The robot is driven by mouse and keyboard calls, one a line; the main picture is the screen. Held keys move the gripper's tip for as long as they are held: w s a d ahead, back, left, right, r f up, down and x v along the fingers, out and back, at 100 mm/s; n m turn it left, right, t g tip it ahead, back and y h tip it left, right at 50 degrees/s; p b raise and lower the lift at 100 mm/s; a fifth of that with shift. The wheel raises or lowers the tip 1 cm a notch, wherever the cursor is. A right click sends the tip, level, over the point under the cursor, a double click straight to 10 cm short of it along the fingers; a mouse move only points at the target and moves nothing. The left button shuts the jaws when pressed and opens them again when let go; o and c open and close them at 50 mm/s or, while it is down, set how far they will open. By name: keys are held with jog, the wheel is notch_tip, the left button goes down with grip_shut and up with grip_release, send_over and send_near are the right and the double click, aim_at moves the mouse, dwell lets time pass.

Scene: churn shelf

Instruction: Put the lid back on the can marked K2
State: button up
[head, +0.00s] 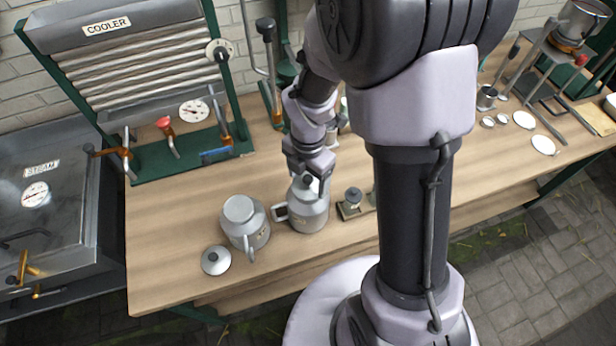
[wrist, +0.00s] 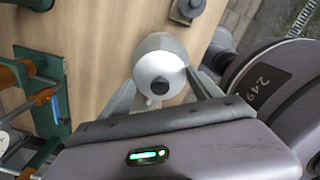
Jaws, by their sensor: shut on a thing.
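Two grey metal cans with handles stand near the front of the bench. My gripper (head: 308,184) is over the right can (head: 307,213), its fingers on either side of a pale round lid with a dark knob. In the wrist view the lid (wrist: 148,66) lies between the fingertips, over the can's grey shoulder. I cannot tell whether it rests fully on the can. The left can (head: 250,232) shows a pale round top without a knob. Another lid with a dark knob (head: 222,265) lies on the bench beside it. The markings on the cans are too small to read.
A small block with a knobbed metal piece (head: 353,202) stands just right of the right can. The cooler (head: 135,65) stands behind on a green base (head: 190,153). A steam unit (head: 60,180) is at left. Cups and discs (head: 524,120) lie at far right.

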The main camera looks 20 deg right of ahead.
dwell(0.4)
jog(key=o, duration=1.4)
jog(key=shift+o, duration=0.3)
jog(key=shift+r, duration=0.15)
notch_tip(320, 180, up, 7)
jog(key=p, duration=0.6)
jog(key=shift+p, duration=0.3)
grip_shut()
jog(key=shift+f, duration=0.4)
jog(key=shift+f+b, duration=1.85)
jog(key=shift+f, duration=0.15)
